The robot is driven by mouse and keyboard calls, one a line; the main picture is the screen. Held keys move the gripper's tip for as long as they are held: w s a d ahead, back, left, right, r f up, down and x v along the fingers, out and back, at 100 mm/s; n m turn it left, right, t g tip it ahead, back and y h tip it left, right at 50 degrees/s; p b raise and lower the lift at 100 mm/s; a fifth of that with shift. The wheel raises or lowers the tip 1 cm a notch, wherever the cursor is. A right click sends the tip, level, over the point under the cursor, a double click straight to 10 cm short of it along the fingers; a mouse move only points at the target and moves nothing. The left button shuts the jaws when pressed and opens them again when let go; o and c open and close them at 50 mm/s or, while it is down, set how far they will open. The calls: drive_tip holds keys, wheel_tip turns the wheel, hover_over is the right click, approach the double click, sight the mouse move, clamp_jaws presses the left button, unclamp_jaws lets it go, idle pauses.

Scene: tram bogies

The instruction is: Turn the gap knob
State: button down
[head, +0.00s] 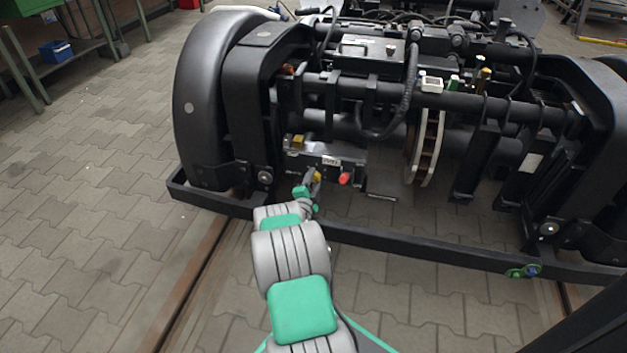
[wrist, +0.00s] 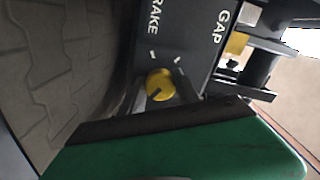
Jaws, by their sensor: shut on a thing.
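The gap knob (wrist: 160,84) is a round yellow knob with a dark pointer line, on a dark panel (wrist: 187,30) lettered "GAP" and partly "RAKE" in the wrist view. Two white tick marks sit beside it on the panel. In the head view the yellow knob (head: 317,176) shows just past my gripper (head: 311,181), low on the bogie. In the wrist view my gripper (wrist: 162,96) has its fingers on either side of the knob and is shut on it. The fingers and dark palm edge hide the knob's lower side.
A red knob (head: 345,179) sits just right of the yellow one. A yellow block (head: 298,142) is above on the same unit. Open paved floor (head: 90,200) lies to the left.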

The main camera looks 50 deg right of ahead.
drive_tip(key=c, duration=0.9)
unclamp_jaws()
drive_tip(key=p+v, duration=0.2)
drive_tip(key=v, duration=0.6)
drive_tip(key=shift+d+p, duration=0.1)
drive_tip(key=shift+p, duration=0.3)
